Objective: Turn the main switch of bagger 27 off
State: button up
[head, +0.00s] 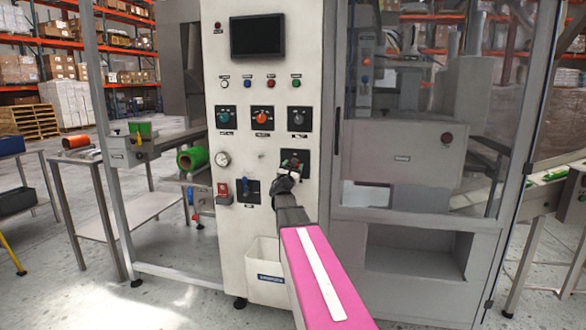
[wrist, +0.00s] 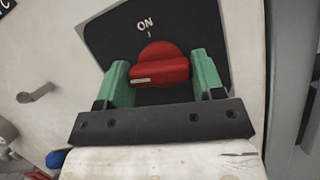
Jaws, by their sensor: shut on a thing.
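The main switch is a red rotary knob (wrist: 160,66) on a black plate (wrist: 108,36) marked ON at its top. In the wrist view the knob's bar lies nearly level in the picture, with a white mark at its left end. My gripper (wrist: 162,74) has its green fingers on either side of the knob and is shut on it. In the head view my gripper (head: 287,180) reaches the black plate (head: 303,155) low on the white panel and hides much of the knob. An OFF mark does not show.
Left of the switch are a blue-handled control (head: 247,187), a red part (head: 222,189) and a gauge (head: 222,159). Selector knobs (head: 261,117) sit above, below a dark screen (head: 257,36). A white bin (head: 264,257) is below. A glazed enclosure (head: 405,190) stands right.

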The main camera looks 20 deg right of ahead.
jog(key=shift+n+t+y, duration=0.6)
jog(key=shift+n+y, duration=0.1)
jog(key=shift+n, duration=1.1)
jog(key=o, duration=0.9)
jog(key=shift+s, duration=0.1)
jog(key=v, duration=1)
jog(key=shift+s+a+f, duration=0.15)
jog(key=shift+s+f, duration=0.1)
